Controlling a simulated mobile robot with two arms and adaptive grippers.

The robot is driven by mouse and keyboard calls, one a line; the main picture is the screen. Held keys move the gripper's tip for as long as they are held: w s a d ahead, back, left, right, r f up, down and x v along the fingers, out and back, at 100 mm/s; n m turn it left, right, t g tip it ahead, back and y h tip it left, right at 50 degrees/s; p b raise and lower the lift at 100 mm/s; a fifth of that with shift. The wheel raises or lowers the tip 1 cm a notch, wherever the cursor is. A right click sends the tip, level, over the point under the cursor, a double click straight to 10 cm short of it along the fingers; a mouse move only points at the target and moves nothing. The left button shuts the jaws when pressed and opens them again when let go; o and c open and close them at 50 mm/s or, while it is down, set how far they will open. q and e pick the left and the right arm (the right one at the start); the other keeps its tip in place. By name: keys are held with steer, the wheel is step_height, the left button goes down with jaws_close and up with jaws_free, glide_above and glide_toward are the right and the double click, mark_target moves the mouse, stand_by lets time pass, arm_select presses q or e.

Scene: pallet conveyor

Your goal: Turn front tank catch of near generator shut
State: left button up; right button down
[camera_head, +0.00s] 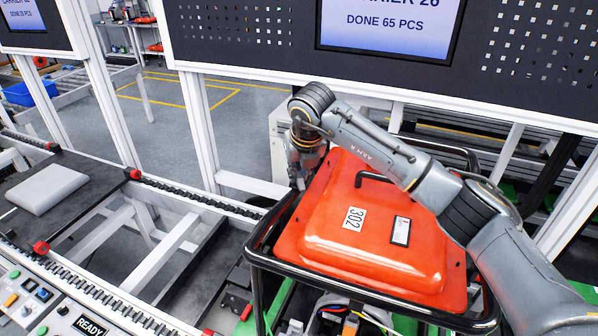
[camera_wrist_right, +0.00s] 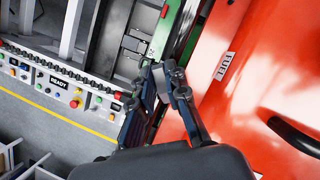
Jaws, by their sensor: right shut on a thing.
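The near generator has an orange-red tank (camera_head: 370,262) labelled 302 inside a black tube frame (camera_head: 262,262). The tank also fills the right of the wrist view (camera_wrist_right: 262,70). My right gripper (camera_head: 299,182) reaches down at the tank's far left edge, with its arm passing over the tank. In the wrist view its two fingers (camera_wrist_right: 164,82) are close together beside the tank's edge. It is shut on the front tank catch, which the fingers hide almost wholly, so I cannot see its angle. My left gripper is not in view.
The tube frame surrounds the tank close to my right gripper. A chain conveyor (camera_head: 185,196) runs along the left, with a grey pad (camera_head: 47,189) on a dark pallet. A READY control panel (camera_head: 60,310) is at the lower left. A display board (camera_head: 270,35) spans the back.

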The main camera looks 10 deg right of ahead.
steer(key=shift+f+n+b, duration=0.15)
steer(key=shift+n+b, duration=0.35)
steer(key=shift+b, duration=0.25)
steer(key=n+y+b, duration=0.1)
steer(key=n+b, duration=0.1)
steer(key=shift+d+b, duration=0.1)
steer(key=shift+b, duration=0.25)
steer(key=shift+n+g+y+b, duration=0.35)
steer(key=shift+n+b, duration=0.3)
steer(key=shift+n, duration=0.25)
steer(key=n+y+b, duration=0.1)
steer(key=n, duration=0.1)
steer(key=shift+w+n, duration=0.1)
steer(key=shift+n, duration=0.2)
steer(key=shift+r+n+g+y, duration=0.2)
steer(key=shift+n+g+y, duration=0.35)
steer(key=shift+n, duration=0.95)
steer(key=c, duration=1.3)
jaws_free()
steer(key=shift+c, duration=0.2)
